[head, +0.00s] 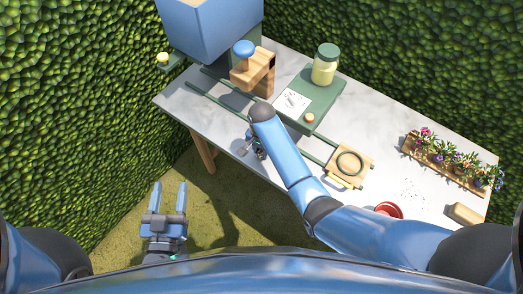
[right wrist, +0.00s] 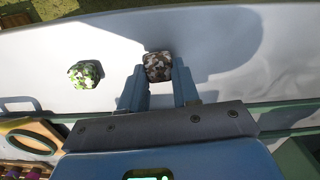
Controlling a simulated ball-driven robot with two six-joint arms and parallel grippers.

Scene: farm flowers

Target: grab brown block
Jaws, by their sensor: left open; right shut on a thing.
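The brown block (right wrist: 158,66), small and mottled dark brown and white, sits between the fingertips of my right gripper (right wrist: 159,82) in the right wrist view. The gripper is shut on it, over the pale table top. In the head view my right gripper (head: 256,150) is near the table's front left edge, partly hidden by my arm; I cannot make out the block there. My left gripper (head: 169,190) is open and empty over the grass, off the table.
A green-and-white mottled block (right wrist: 85,74) lies left of my right gripper. The table (head: 400,185) also bears a green board (head: 323,112) with a jar (head: 325,64), a wooden piece with a ring (head: 349,163), a red dish (head: 388,210) and a flower planter (head: 440,165). Hedges stand behind.

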